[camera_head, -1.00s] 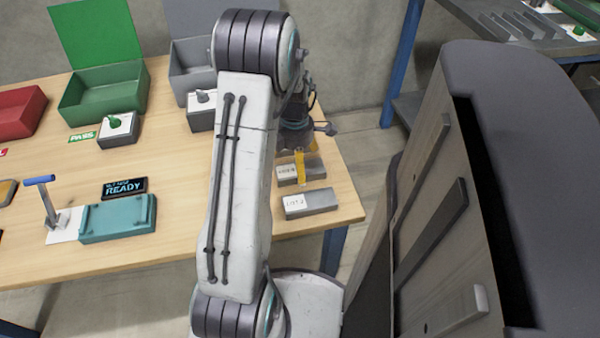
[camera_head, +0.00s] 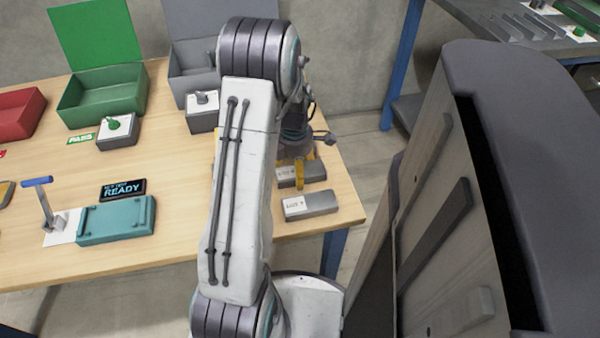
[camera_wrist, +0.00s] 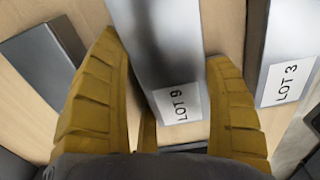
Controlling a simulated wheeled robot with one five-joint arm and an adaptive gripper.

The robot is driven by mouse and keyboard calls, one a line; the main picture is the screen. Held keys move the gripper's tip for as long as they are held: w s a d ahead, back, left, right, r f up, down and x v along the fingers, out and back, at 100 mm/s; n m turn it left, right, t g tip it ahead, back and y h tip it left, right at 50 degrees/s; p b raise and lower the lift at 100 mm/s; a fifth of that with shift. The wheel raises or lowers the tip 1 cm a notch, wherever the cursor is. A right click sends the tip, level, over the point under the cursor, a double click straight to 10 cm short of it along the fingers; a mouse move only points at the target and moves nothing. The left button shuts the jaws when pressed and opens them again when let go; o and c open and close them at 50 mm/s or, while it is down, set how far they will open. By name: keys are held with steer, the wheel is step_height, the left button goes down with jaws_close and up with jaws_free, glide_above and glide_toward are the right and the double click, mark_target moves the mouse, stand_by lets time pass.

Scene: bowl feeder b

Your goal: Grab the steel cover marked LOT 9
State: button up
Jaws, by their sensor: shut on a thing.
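The steel cover marked LOT 9 (camera_wrist: 168,45) is a long grey metal block with a white label at its near end. It runs between the two yellow fingers of my gripper (camera_wrist: 165,50) in the wrist view, and the gripper is shut on it. In the head view the cover (camera_head: 287,176) lies near the right end of the table, partly hidden by a yellow finger of my gripper (camera_head: 305,163). I see no clear gap between the cover and the table.
A similar cover marked LOT 3 (camera_wrist: 290,45) lies close to the right in the wrist view. Another dark grey block (camera_wrist: 45,62) lies to the left. The wooden table (camera_head: 180,180) also bears a green bin (camera_head: 105,105), a teal fixture (camera_head: 115,220) and a READY display (camera_head: 123,189).

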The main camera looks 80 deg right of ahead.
steer(key=shift+c, duration=1.4)
steer(key=shift+r, duration=0.1)
